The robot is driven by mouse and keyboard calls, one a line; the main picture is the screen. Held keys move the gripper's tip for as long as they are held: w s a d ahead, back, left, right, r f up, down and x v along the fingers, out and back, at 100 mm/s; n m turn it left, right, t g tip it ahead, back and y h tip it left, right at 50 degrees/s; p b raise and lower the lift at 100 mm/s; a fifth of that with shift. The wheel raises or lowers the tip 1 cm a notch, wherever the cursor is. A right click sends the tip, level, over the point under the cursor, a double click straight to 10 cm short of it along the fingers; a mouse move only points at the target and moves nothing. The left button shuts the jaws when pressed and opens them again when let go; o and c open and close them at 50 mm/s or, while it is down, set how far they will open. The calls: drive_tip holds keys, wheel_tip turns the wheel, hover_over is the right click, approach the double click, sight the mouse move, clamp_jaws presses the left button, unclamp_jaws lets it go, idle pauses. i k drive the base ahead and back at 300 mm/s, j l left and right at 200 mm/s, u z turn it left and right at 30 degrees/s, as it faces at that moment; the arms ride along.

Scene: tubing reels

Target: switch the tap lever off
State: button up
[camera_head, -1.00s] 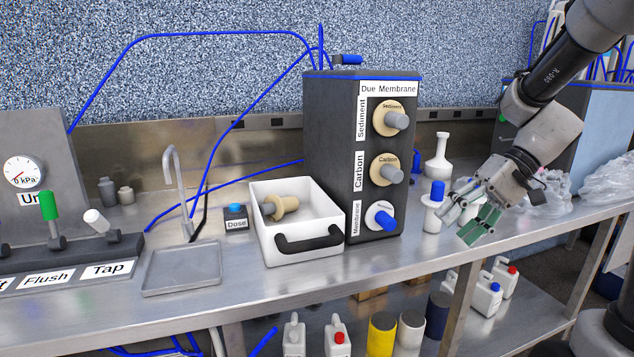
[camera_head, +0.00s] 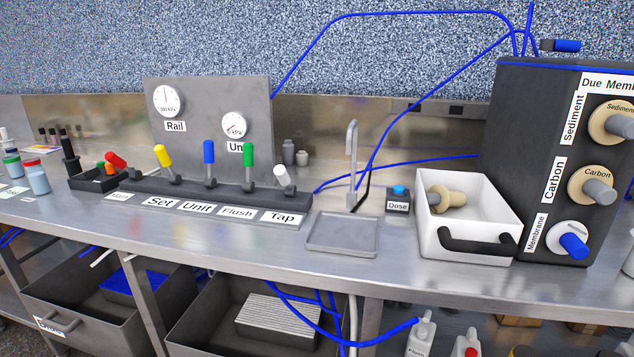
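The tap lever (camera_head: 283,176) has a white handle and tilts up to the left, at the right end of the valve row. The label "Tap" (camera_head: 283,217) lies in front of it. A thin grey spout (camera_head: 351,160) stands to the right, over a shallow square tray (camera_head: 313,246). I cannot make out any water from the spout. My gripper is outside this view, so its state is hidden.
Blue, yellow and red levers and a green lever (camera_head: 248,162) stand left of the tap lever, the green one closest. Behind is a gauge panel (camera_head: 205,95). A dose button box (camera_head: 398,203) and white bin (camera_head: 466,222) stand right. Bench front is clear.

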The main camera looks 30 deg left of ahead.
sight(279, 170)
drive_tip(key=u, duration=1.55)
drive_tip(key=i+l+u, duration=0.25)
drive_tip(key=i+l, duration=0.15)
drive_tip(key=i, duration=0.05)
